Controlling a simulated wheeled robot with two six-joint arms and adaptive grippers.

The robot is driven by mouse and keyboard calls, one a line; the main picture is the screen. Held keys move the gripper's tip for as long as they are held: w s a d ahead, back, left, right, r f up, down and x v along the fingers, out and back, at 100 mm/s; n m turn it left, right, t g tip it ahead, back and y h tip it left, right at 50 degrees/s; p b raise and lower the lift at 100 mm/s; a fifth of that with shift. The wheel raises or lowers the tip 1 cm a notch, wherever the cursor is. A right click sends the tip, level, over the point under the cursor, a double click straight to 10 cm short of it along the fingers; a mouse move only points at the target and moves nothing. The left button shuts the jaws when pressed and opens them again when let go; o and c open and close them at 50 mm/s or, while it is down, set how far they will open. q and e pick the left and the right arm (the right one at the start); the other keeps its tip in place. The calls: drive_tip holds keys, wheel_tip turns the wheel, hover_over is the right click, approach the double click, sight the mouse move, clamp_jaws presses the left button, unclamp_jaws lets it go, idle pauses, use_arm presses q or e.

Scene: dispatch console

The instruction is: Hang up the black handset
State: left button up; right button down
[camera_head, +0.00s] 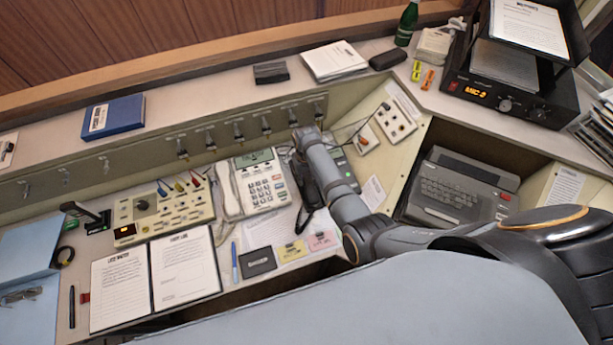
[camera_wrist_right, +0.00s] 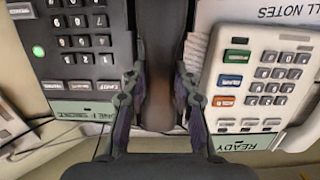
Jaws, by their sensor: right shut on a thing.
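The black handset (camera_head: 307,192) is long and dark, at the left of the black desk phone (camera_head: 338,153) in the head view. My right gripper (camera_head: 299,165) is shut on it, partly hidden by my own wrist. In the right wrist view, the two fingers (camera_wrist_right: 160,85) stand on either side of the black handset (camera_wrist_right: 158,112). The black phone's keypad (camera_wrist_right: 80,42) is at the left there. I cannot tell whether the handset touches its cradle, which is mostly hidden. My left gripper is not in view.
A white phone (camera_head: 262,187) with its own handset (camera_head: 228,190) stands close to the left, and it also shows in the right wrist view (camera_wrist_right: 258,82). A row of switches (camera_head: 238,132) is behind. A dark typewriter-like unit (camera_head: 455,190) sits to the right. Papers and notes lie in front.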

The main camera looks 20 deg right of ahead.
drive_tip(key=shift+p, duration=0.3)
idle(0.4)
drive_tip(key=shift+w+f, duration=0.1)
drive_tip(key=shift+f, duration=0.2)
idle(0.4)
drive_tip(key=c, duration=1)
unclamp_jaws()
drive_tip(key=shift+o, duration=0.3)
drive_tip(key=o, duration=0.5)
drive_tip(key=shift+c, duration=0.2)
drive_tip(key=r+p, duration=0.4)
drive_tip(key=p, duration=0.1)
drive_tip(key=s+r+p, duration=0.1)
drive_tip(key=r+p, duration=0.2)
drive_tip(key=shift+s, duration=0.1)
